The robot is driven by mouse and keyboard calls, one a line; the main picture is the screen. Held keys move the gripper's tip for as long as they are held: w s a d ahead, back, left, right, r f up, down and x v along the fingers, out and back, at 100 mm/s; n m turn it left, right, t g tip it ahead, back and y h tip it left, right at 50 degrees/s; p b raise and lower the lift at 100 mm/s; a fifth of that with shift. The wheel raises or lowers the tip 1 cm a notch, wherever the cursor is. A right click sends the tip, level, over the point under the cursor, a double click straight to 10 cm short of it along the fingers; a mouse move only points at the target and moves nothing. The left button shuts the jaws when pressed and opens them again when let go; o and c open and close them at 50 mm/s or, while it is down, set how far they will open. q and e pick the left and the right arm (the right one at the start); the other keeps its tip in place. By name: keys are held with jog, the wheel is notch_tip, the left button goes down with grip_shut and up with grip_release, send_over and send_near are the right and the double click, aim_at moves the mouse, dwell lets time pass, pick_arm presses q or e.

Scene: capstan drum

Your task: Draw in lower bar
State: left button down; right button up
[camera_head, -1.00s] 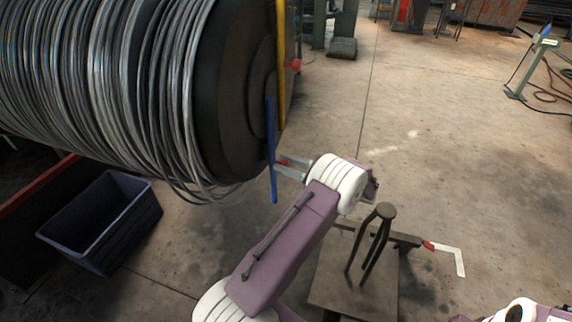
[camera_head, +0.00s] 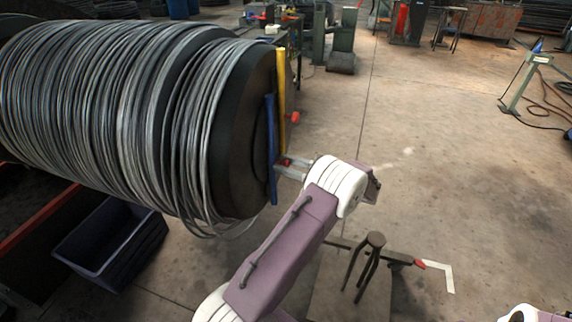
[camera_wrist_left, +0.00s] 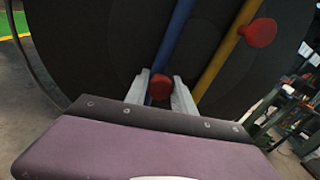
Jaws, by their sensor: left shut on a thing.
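The drum (camera_head: 238,150) carries thick coils of grey wire, with its dark end face turned right. A blue bar (camera_head: 271,140) lies across that face, and its upper part shows in the left wrist view (camera_wrist_left: 178,32). A yellow bar (camera_head: 281,90) runs beside it with its own red knob (camera_head: 294,117). My left gripper (camera_head: 285,165) is at the blue bar's lower half. In the left wrist view its two fingers (camera_wrist_left: 161,88) are closed around a red knob (camera_wrist_left: 159,87) on the blue bar. The bar's lower end is hidden there by my wrist. My right gripper is out of view.
A dark blue bin (camera_head: 110,245) stands on the floor below the drum. A metal stand (camera_head: 365,265) with upright rods is near my left arm. A green trestle (camera_head: 520,85) and hose are far right. The concrete floor on the right is mostly clear.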

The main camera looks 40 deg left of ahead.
pick_arm(q)
jog(key=c, duration=1.1)
grip_release()
jog(key=shift+r, duration=0.35)
jog(key=shift+o, duration=0.2)
jog(key=shift+f, duration=0.1)
jog(key=w+d, duration=0.1)
jog(key=d, duration=0.8)
jog(key=shift+w, duration=0.25)
